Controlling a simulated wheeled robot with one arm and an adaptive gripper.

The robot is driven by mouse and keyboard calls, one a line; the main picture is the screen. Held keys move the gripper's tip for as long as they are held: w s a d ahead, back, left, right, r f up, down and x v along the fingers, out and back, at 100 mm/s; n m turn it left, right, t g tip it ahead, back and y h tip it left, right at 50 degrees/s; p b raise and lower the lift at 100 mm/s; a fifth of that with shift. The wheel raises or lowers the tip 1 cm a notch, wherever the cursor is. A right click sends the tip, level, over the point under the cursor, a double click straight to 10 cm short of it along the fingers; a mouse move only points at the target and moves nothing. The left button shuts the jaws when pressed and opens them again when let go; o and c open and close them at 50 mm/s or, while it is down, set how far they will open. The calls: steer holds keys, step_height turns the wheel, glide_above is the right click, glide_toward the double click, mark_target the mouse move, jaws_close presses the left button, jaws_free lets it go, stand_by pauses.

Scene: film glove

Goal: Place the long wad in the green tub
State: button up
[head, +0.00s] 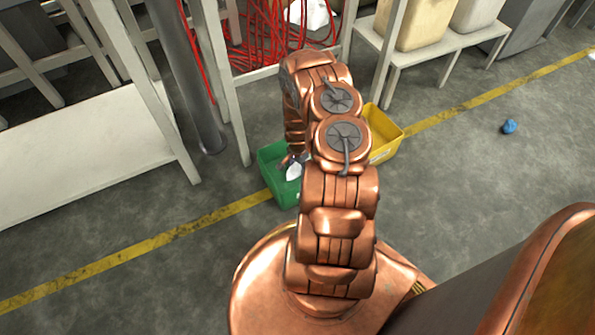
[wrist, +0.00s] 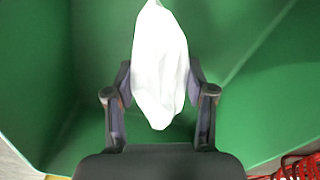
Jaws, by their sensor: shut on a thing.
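The long wad is white and crumpled. In the wrist view the wad (wrist: 160,65) sits between the two dark fingers of my gripper (wrist: 160,95), which is shut on it. The green tub (wrist: 40,100) fills the background behind it. In the head view the white wad (head: 294,172) shows over the inside of the green tub (head: 283,188), beside my arm. My gripper (head: 290,161) is partly hidden by my arm there. I cannot tell whether the wad touches the tub floor.
A yellow tub (head: 386,142) stands right of the green tub, partly behind my arm. A blue wad (head: 509,126) lies on the floor at right. A rack with red cables (head: 262,40) and a white shelf (head: 85,140) stand behind. Open floor lies to the right.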

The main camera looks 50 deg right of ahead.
steer(key=shift+f, duration=0.85)
steer(key=shift+f+b, duration=0.2)
steer(key=shift+b, duration=0.15)
steer(key=o, duration=1.1)
steer(key=shift+o, duration=0.2)
steer(key=shift+r, duration=0.15)
